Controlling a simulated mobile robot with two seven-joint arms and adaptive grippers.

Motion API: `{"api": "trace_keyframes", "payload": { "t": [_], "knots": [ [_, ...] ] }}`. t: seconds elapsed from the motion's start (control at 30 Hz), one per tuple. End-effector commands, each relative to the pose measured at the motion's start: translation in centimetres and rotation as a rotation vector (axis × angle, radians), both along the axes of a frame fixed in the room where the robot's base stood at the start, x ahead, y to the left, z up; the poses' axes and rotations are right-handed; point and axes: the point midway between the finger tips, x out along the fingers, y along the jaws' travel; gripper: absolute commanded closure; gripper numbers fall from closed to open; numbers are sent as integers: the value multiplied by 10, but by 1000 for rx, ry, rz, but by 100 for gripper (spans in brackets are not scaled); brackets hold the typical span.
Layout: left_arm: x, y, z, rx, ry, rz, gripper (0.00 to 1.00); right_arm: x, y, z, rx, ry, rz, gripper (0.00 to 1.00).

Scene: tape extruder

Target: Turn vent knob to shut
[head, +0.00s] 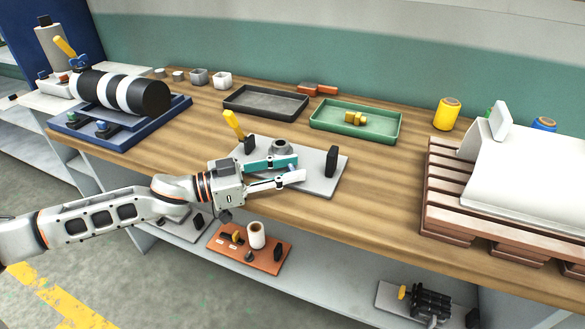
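A grey plate (322,184) lies at the front edge of the wooden bench. I cannot tell for sure which part is the vent knob. My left gripper (298,168) reaches over the plate from the left, just in front of the round grey part. Its fingers look spread, with nothing seen held between them. They hide part of the plate. My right gripper is not in view.
A blue-based machine with a black-and-white roll (112,92) stands at the left. A dark tray (265,103) and a green tray (356,122) lie behind the plate. A slatted brown rack (455,196) with a white sheet is at the right. Bare bench lies between plate and rack.

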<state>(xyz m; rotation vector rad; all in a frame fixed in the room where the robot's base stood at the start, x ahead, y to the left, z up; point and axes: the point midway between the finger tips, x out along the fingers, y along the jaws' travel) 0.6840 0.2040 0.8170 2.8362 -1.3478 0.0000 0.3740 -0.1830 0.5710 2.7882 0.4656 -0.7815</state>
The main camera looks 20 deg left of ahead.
Motion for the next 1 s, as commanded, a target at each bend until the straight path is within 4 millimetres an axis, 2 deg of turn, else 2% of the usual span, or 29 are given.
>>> {"api": "trace_keyframes", "payload": {
  "t": [0.4, 0.43, 0.53, 1.0],
  "knots": [
    [5, -6, 0, 1, 0, 1, 71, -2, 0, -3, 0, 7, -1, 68],
    [5, -6, 0, 1, 0, 1, 73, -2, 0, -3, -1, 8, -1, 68],
    [5, -6, 0, 1, 0, 1, 99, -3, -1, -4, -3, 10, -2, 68],
    [4, -7, 5, -2, -4, 45, 100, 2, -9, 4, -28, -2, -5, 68]
  ]
}}
